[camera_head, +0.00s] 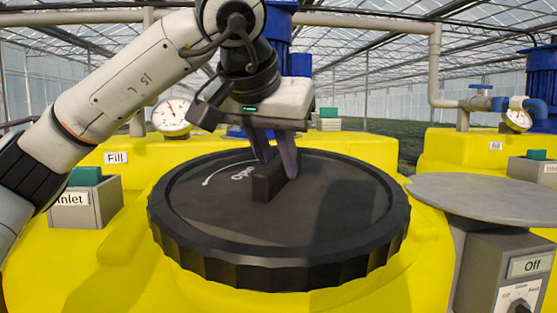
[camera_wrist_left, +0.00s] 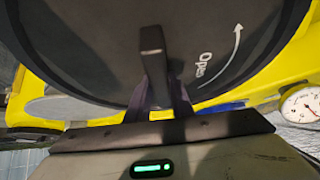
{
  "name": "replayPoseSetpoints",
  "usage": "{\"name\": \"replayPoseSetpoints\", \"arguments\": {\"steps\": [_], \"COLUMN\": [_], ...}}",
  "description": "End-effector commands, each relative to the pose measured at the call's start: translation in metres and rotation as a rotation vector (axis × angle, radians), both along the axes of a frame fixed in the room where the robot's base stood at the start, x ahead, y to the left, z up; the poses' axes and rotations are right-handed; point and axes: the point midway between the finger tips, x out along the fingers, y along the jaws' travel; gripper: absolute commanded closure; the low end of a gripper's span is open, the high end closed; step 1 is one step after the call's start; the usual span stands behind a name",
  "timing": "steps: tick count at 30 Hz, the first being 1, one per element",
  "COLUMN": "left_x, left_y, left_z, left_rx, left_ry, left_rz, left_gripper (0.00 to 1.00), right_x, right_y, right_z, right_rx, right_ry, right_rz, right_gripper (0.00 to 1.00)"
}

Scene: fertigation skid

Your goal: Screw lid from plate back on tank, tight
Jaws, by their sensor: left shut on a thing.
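The black ribbed lid (camera_head: 330,215) lies on top of the yellow tank (camera_head: 130,240), over its opening; it also shows in the left wrist view (camera_wrist_left: 90,60). A raised bar handle (camera_head: 268,181) stands at the middle of the lid, with "Open" and a curved arrow printed beside it. My left gripper (camera_head: 276,168) comes from above and is shut on the lid's handle, its fingers on either side of it. The round grey plate (camera_head: 480,195) at the right is empty. The tank's opening and any thread are hidden under the lid. My right gripper is not in view.
A grey control box (camera_head: 495,265) marked "Off" with a knob stands under the plate. An "Inlet" box (camera_head: 85,205) and a pressure gauge (camera_head: 171,115) are at the left. Blue pump parts and pipes stand behind the lid. A second yellow tank (camera_head: 470,150) is at the back right.

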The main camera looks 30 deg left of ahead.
Motion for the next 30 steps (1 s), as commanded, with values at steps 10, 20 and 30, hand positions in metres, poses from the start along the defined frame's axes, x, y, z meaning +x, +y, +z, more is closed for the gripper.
{"name": "replayPoseSetpoints", "arguments": {"steps": [10, 20, 30], "left_x": [0.000, -0.002, -0.003], "left_y": [0.000, 0.000, 0.000], "left_z": [0.003, -0.006, -0.007], "left_rx": [-0.002, -0.002, -0.002], "left_ry": [-0.008, -0.008, -0.008], "left_rz": [0.000, 0.000, 0.000], "left_gripper": [1.00, 1.00, 1.00], "right_x": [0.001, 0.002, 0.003], "right_y": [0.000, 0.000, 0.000], "right_z": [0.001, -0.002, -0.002], "right_rx": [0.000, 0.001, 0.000], "right_ry": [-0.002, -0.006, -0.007], "right_rz": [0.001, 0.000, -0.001], "right_gripper": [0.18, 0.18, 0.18]}}
